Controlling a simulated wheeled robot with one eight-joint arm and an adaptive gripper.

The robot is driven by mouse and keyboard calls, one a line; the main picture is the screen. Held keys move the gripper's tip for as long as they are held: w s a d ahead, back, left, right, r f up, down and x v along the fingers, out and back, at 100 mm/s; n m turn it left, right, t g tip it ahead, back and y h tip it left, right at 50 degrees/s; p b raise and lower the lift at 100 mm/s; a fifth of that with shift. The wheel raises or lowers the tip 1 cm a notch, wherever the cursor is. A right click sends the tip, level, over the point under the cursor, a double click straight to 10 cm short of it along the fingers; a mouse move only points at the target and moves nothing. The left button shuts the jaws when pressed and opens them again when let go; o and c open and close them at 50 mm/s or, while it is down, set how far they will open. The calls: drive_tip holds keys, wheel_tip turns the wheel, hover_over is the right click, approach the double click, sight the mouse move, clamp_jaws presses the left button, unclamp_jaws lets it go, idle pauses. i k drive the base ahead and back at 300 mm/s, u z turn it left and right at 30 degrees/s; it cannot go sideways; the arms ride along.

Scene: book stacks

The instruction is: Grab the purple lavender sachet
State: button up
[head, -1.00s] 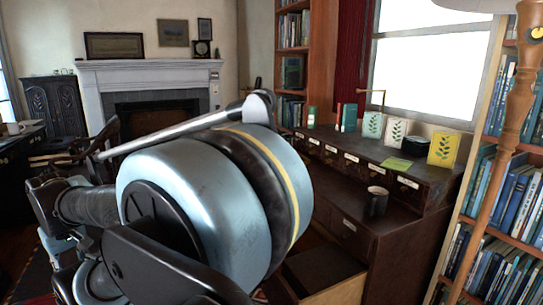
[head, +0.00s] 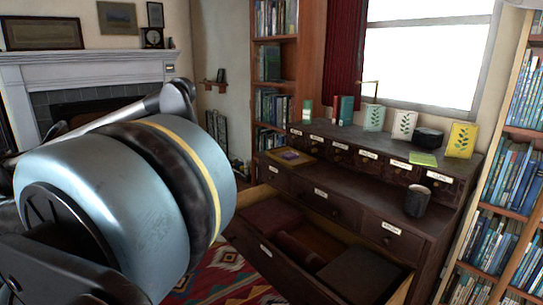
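A small purple item (head: 290,155), which looks like the lavender sachet, lies on the left part of the desk's (head: 335,187) lower top, on or beside a flat tan item. It is small in the head view, so its details are hard to tell. My arm fills the left of the view with a large pale blue joint. My gripper is not visible.
A wide desk drawer (head: 262,243) stands open with dark boxes inside. A dark mug (head: 417,201) stands on the desk's right. A green pad (head: 422,158), a black round tin (head: 428,138) and leaf-print cards stand on the upper ledge. Bookshelves flank the desk.

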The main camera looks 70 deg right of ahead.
sight(291, 155)
drive_tip(key=i, duration=1.1)
drive_tip(key=z, duration=3.45)
drive_tip(key=i, duration=1)
drive_tip(key=u, duration=0.05)
